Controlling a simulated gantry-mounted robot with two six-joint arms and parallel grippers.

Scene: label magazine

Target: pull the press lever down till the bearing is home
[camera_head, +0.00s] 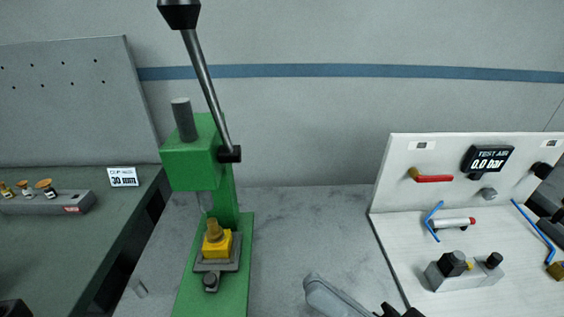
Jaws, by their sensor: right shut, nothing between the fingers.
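The green arbor press (192,165) stands left of centre on the grey bench. Its lever (205,80) is raised, running from the dark pivot (230,154) up and left to a black knob at the top edge of the picture. A brass-coloured part (214,231) sits upright in a yellow block (222,247) under the press's ram (206,200). I cannot tell the bearing apart from it. My right gripper (397,311) is shut and empty at the bottom edge, right of the press and well below the lever, mostly cut off. My left gripper is not in view.
A white test panel (450,190) reading 0.0 bar stands at the right, with blue hoses and fittings on its board (380,226). A dark green table (75,230) at the left carries a grey rack (50,204).

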